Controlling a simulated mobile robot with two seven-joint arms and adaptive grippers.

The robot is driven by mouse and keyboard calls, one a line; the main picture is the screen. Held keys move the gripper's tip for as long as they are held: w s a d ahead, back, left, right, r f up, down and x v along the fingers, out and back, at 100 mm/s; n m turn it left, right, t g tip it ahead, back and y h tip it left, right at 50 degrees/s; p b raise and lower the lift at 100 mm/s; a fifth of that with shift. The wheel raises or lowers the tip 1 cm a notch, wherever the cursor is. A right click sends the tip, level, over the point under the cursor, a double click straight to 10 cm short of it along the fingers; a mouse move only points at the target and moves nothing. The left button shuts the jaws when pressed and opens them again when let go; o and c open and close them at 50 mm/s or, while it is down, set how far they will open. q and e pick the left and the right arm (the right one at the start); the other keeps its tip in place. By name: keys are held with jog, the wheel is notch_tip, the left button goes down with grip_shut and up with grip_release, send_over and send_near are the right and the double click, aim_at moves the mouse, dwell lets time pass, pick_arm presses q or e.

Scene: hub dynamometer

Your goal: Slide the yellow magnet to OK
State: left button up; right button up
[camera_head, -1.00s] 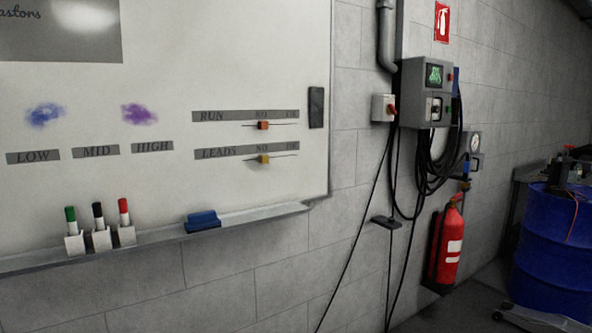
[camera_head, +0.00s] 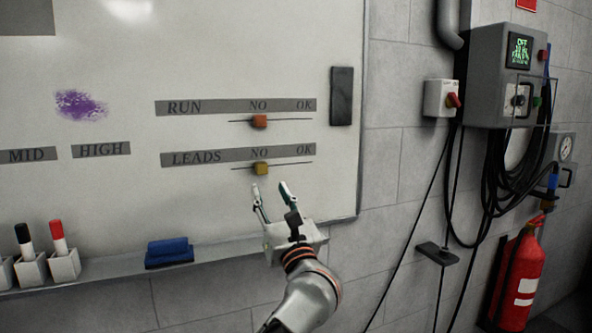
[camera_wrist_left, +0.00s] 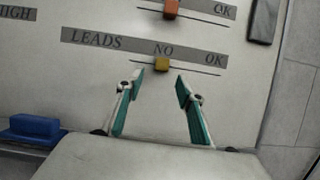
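The yellow magnet (camera_head: 261,168) sits on a thin line on the whiteboard, under the word NO of the LEADS strip (camera_head: 238,155). The word OK (camera_head: 304,150) is to its right on the same strip. My left gripper (camera_head: 271,190) is open and empty just below the magnet. In the left wrist view the yellow magnet (camera_wrist_left: 162,64) lies above and between the spread fingertips (camera_wrist_left: 159,80), and nothing is between the fingers. My right gripper is not in view.
An orange magnet (camera_head: 259,121) sits under NO of the RUN strip above. A black block (camera_head: 341,96) is on the board's right side. A blue eraser (camera_head: 169,252) and markers (camera_head: 58,239) rest along the tray (camera_head: 110,278). A control box with cables (camera_head: 500,85) is at right.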

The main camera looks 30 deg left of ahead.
aim_at(263, 170)
pick_arm(q)
jog(key=x, duration=0.7)
jog(key=shift+w+d+p, duration=0.1)
jog(key=shift+d+p, duration=0.05)
jog(key=shift+p, duration=0.2)
jog(key=shift+w+a+r, duration=0.25)
jog(key=shift+w+a, duration=0.2)
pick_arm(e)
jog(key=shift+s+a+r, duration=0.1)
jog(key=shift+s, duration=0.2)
